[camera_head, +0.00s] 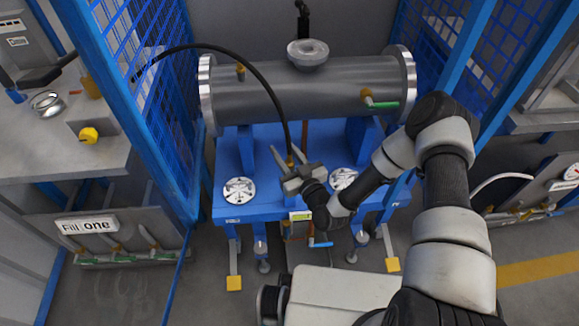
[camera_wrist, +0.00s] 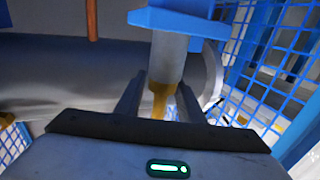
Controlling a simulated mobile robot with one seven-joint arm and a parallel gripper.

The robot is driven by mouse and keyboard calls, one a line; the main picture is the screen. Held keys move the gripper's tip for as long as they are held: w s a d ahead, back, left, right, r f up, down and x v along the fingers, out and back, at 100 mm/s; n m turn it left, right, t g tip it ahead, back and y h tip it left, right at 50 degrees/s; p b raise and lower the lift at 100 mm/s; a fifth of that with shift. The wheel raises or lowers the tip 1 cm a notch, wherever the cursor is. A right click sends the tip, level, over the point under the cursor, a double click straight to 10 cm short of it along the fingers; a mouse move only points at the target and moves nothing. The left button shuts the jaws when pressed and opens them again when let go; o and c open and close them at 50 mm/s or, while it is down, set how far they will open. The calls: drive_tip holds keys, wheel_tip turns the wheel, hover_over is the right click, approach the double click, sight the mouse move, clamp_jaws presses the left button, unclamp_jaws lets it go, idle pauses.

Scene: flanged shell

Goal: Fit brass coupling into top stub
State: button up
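The brass coupling (camera_head: 290,160) is at the end of a black hose (camera_head: 262,82) that arches from the left cage. My gripper (camera_head: 291,155) is in front of the shell, above the blue stand, its fingers on either side of the coupling. In the wrist view the fingers (camera_wrist: 159,100) stand apart, with brass (camera_wrist: 158,101) between them and a gap visible beside it. I cannot tell whether either finger touches it. The grey shell (camera_head: 300,92) lies horizontally behind. A small brass stub (camera_head: 240,71) stands on its top left, apart from the coupling.
A flanged nozzle (camera_head: 308,52) rises from the shell's top middle. A green-handled fitting (camera_head: 381,103) projects at its front right. Blue mesh cages (camera_head: 140,60) flank the shell. The blue stand (camera_head: 258,207) carries round metal discs (camera_head: 238,190). A grey bench (camera_head: 60,140) is at left.

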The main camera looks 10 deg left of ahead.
drive_tip(key=shift+w+a, duration=0.1)
clamp_jaws()
drive_tip(key=shift+r, duration=0.1)
